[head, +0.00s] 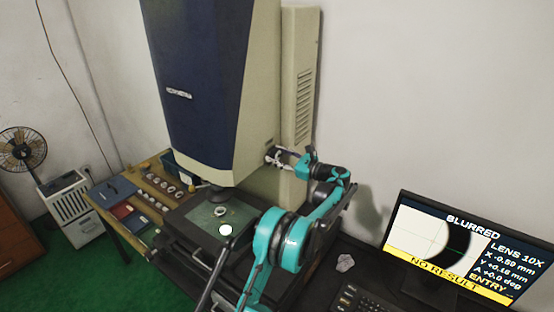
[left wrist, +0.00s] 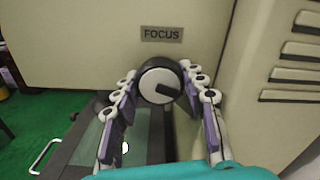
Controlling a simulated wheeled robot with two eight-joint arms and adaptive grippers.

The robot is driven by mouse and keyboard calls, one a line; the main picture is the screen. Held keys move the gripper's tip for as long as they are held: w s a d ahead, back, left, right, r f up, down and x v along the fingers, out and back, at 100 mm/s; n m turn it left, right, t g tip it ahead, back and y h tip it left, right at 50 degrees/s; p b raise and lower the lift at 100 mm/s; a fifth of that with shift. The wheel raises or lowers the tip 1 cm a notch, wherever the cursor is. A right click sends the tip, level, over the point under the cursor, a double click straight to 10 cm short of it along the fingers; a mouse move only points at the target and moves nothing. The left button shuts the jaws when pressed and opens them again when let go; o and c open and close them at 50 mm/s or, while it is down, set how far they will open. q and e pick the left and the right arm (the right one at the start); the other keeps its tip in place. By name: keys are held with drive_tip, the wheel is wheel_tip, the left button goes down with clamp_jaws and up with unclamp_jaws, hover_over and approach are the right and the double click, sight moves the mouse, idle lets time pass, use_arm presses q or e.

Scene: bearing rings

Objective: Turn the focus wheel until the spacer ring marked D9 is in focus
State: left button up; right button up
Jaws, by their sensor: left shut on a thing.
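The focus wheel (left wrist: 160,78) is a dark knob with a pale face and a black pointer, under a FOCUS label (left wrist: 162,34) on the machine's side. My left gripper (left wrist: 158,92) is shut on it, with a finger at each side; in the head view the gripper (head: 281,158) reaches the machine's side. A metal ring (head: 220,211) lies on the glass stage (head: 193,218) under the lens; no D9 mark is legible. The monitor (head: 447,249) reads BLURRED and NO RESULT, with a dark soft-edged shape at the crosshair. My right gripper is not in view.
The tall measuring machine (head: 222,80) stands over the stage. Several rings lie in a row on a wooden side table (head: 160,185) beside coloured books. A keyboard (head: 355,300) and a small pale lump (head: 345,262) lie near the monitor. My left arm crosses before the stage's right side.

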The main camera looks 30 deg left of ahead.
use_arm(q)
drive_tip(key=shift+n+b, duration=0.4)
drive_tip(key=shift+n, duration=1.1)
drive_tip(key=o, duration=1.2)
drive_tip(key=shift+c, duration=0.2)
drive_tip(key=d, duration=1.2)
drive_tip(key=shift+s, duration=0.45)
